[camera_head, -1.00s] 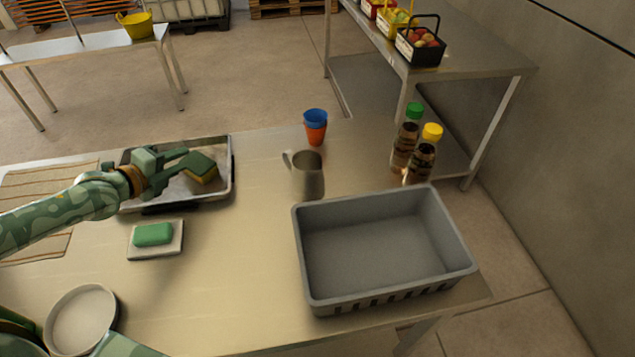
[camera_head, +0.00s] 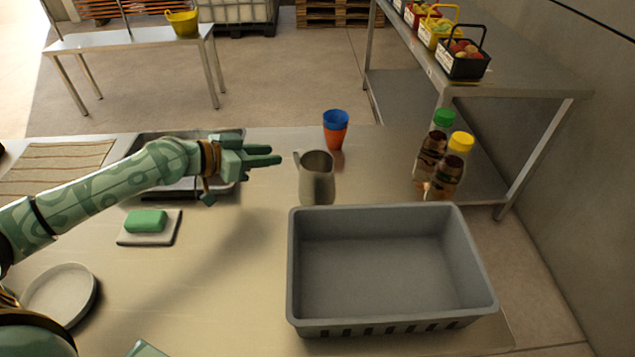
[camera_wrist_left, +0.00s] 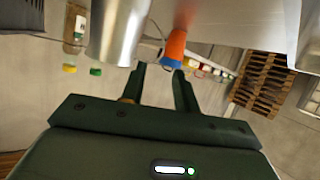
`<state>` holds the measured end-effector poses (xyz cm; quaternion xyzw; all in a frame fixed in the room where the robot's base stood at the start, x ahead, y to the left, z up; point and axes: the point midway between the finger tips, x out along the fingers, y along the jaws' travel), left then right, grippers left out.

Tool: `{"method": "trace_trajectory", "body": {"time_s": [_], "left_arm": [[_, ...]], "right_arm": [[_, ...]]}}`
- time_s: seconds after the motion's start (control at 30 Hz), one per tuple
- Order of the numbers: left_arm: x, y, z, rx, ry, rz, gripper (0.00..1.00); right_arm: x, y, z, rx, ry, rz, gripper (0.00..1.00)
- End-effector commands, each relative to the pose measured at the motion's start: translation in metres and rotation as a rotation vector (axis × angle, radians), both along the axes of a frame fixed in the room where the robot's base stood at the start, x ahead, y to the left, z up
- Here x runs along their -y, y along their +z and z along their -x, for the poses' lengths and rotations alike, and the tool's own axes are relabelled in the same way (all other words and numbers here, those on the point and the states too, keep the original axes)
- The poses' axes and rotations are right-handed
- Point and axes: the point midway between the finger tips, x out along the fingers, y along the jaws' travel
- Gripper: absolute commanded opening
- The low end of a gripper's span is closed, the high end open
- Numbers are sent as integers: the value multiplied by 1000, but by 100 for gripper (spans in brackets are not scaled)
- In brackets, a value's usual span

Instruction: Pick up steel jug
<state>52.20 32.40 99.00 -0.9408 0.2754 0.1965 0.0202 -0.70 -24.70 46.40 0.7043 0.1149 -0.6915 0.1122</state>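The steel jug (camera_head: 317,180) stands upright on the metal table, behind the grey crate, with its handle or spout side toward the left. My left gripper (camera_head: 278,155) is to the left of the jug, pointing right toward it, with a small gap between them. Its two fingers are apart and empty. In the left wrist view the fingers (camera_wrist_left: 160,82) are also spread, and the jug (camera_wrist_left: 118,30) shows ahead and to the left. My right gripper is not clearly in view.
Stacked blue and orange cups (camera_head: 335,130) stand behind the jug. Two bottles (camera_head: 442,165) stand to its right. The empty grey crate (camera_head: 390,270) is in front. A steel tray (camera_head: 150,142) lies partly behind my arm, and green soap (camera_head: 146,221) lies on a dish.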

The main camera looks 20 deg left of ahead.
Motion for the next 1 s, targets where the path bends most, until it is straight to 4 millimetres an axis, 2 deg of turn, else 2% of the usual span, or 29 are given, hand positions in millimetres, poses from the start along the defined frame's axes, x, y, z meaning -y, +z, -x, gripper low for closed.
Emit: {"method": "trace_trajectory", "body": {"time_s": [0.1, 0.37, 0.6, 0.87, 0.9, 1.0], "left_arm": [[13, -8, -19, 3, 0, 5, 30], [24, -21, -37, 0, -1, 0, 30], [40, -38, -66, 0, 0, 0, 30], [43, -39, -69, -1, -1, -3, 30], [43, -39, -69, 0, -1, -2, 28], [43, -39, -69, 0, -1, -2, 0]], "right_arm": [[2, -2, 0, -1, 1, 3, 36], [6, -6, 0, -2, 3, 7, 36], [7, -14, 2, -8, 3, 8, 36], [7, -14, 2, -8, 2, 9, 36], [7, -14, 2, -8, 2, 9, 36], [7, -14, 2, -7, 2, 9, 36]]}}
